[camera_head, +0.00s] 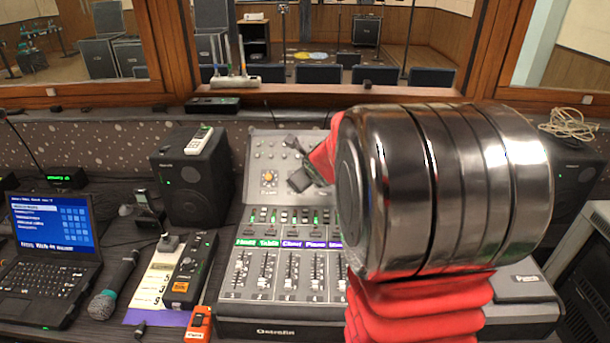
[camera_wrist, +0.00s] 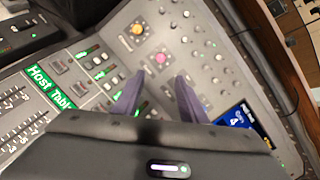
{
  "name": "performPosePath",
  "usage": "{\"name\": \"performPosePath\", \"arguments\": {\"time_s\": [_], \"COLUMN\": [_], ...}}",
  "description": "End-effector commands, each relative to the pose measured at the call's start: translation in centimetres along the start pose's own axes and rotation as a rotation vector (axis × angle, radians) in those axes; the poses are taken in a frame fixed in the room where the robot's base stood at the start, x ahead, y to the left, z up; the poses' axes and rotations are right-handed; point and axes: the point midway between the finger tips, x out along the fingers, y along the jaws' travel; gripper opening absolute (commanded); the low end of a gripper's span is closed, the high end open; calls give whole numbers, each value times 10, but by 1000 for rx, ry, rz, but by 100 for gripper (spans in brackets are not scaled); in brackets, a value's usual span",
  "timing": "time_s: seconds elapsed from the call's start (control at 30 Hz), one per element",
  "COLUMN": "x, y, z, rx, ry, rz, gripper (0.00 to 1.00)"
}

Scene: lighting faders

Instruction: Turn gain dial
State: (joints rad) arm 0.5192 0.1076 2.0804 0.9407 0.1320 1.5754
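The mixing console (camera_head: 262,215) has a sloped upper panel with small knobs. An orange-yellow dial (camera_head: 268,178) sits on that panel, left of my gripper (camera_head: 294,162) in the head view. The wrist view shows the yellow dial (camera_wrist: 137,29) and a pink dial (camera_wrist: 160,58). My gripper (camera_wrist: 160,76) is open, its two dark fingers apart over the panel. The pink dial shows just past the gap between the fingertips; contact is not visible. I cannot read which dial is labelled gain. My arm hides the console's right part in the head view.
Faders (camera_head: 290,268) and green-lit buttons lie below the dials. A black speaker (camera_head: 192,178) stands left of the console. A laptop (camera_head: 50,250), a microphone (camera_head: 108,290) and an orange device (camera_head: 198,322) lie on the desk at left. A wooden window sill (camera_head: 300,95) runs behind.

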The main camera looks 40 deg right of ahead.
Motion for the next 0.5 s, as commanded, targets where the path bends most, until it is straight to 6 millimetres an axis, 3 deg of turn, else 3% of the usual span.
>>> {"name": "performPosePath", "arguments": {"time_s": [0.17, 0.27, 0.5], "x": [-4, -14, -69], "y": [5, 17, 83], "z": [3, 11, 39], "rx": [-30, -115, -575], "ry": [-5, -20, -101], "rz": [9, 32, 146], "gripper": [38, 38, 38]}}
